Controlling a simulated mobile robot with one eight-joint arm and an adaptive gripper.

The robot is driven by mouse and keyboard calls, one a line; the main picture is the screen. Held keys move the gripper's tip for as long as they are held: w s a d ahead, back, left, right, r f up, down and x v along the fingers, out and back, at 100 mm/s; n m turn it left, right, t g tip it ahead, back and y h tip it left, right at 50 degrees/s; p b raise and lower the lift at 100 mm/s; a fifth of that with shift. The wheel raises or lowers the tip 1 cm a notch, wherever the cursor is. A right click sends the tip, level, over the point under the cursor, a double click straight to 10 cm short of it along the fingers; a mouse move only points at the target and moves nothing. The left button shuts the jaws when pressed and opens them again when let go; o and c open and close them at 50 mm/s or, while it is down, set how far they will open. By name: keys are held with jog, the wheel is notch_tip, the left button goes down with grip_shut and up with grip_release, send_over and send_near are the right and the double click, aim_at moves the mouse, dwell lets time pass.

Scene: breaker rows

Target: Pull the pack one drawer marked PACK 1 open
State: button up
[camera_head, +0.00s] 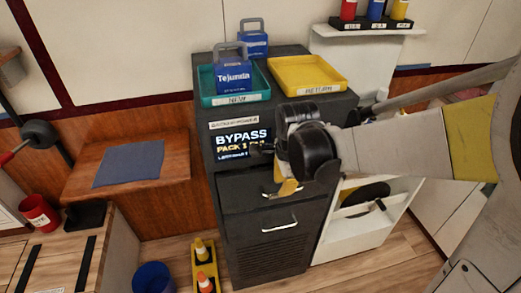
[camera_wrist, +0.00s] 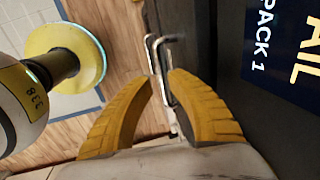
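The dark cabinet (camera_head: 232,200) has two drawer fronts with silver bar handles. The upper handle (camera_head: 268,192) is partly hidden by my gripper (camera_head: 290,188), and the lower handle (camera_head: 280,224) is clear. I cannot read a PACK 1 mark on either drawer. The drawers look closed. In the wrist view my gripper (camera_wrist: 162,82) has its yellow fingers apart. A silver handle (camera_wrist: 162,72) shows in the gap between the fingertips, with another bar beside it. I cannot tell whether the fingers touch it.
A screen (camera_head: 241,147) on the cabinet reads BYPASS and PACK 1. A white shelf unit (camera_head: 345,225) stands right.

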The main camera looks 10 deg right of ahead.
jog(key=f, duration=0.1)
jog(key=f+b, duration=0.1)
jog(key=f, duration=0.1)
jog(key=shift+w+f, duration=0.2)
jog(key=shift+w, duration=0.15)
grip_shut()
